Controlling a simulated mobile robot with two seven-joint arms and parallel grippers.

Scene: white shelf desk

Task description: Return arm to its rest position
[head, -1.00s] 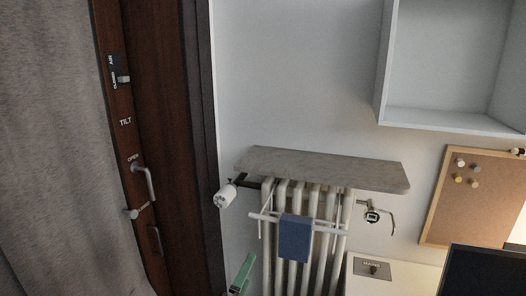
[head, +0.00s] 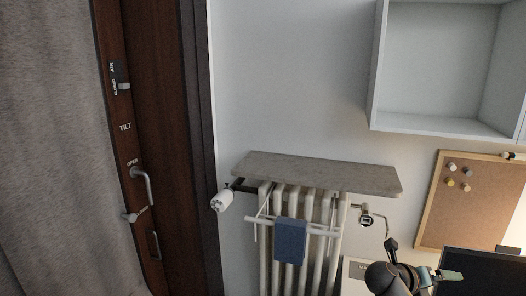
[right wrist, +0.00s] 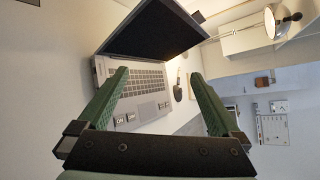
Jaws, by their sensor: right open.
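My right gripper (head: 447,275) shows at the lower right of the head view, with dark arm links and a green finger in front of the dark screen. In the right wrist view, my right gripper (right wrist: 160,76) has its two green fingers wide apart with nothing held between them. Beyond the fingers is an open laptop (right wrist: 140,82) with a dark screen. My left gripper is out of view.
A radiator (head: 322,240) with a grey shelf (head: 320,174) and a blue cloth (head: 291,241) stands mid-view. A wall cabinet (head: 445,125) and corkboard (head: 480,215) are at right. A mouse (right wrist: 178,92) and lamp (right wrist: 284,24) show in the wrist view.

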